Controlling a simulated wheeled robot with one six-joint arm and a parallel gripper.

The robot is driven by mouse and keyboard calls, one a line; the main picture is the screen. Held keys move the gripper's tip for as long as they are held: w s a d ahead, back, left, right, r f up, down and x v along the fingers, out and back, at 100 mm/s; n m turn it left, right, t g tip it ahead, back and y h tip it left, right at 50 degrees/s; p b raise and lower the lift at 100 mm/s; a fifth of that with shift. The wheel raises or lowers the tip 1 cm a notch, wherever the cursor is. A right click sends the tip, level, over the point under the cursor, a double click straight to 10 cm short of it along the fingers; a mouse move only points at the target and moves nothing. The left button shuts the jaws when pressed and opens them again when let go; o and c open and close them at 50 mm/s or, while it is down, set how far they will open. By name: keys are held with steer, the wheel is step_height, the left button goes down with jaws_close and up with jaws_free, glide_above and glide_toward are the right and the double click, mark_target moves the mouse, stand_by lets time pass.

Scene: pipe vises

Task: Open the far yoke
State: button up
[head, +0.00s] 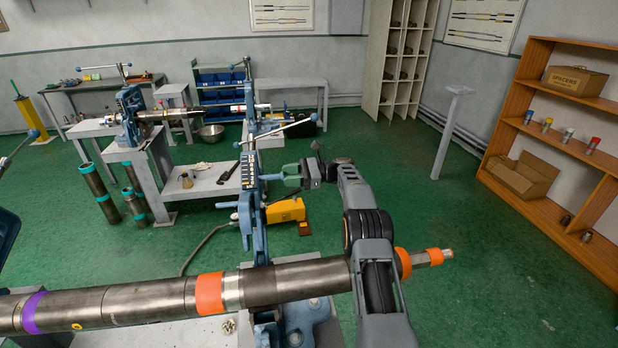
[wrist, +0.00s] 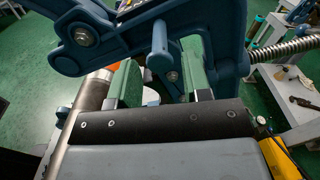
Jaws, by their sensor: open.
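A blue vise yoke (head: 247,215) stands upright over the long grey pipe (head: 150,298) in the middle of the head view, with a silver screw handle (head: 285,130) at its top. My gripper (head: 276,176), with green fingers, is at the yoke's right side. In the wrist view my gripper (wrist: 160,78) is open, and a blue bar of the yoke (wrist: 159,42) appears between its fingers. I cannot tell whether they touch. The yoke's threaded screw (wrist: 288,48) shows at the right. Its latch and hinge are partly hidden by the frame and my gripper.
The pipe runs across the foreground under my arm. A yellow pedal unit (head: 286,211) with a hose stands on the floor behind. Another vise bench (head: 145,165) is at the back left. A wooden shelf (head: 560,130) stands at the right.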

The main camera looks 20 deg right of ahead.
steer(key=d, duration=0.7)
steer(key=shift+s+d, duration=0.35)
steer(key=shift+s, duration=0.1)
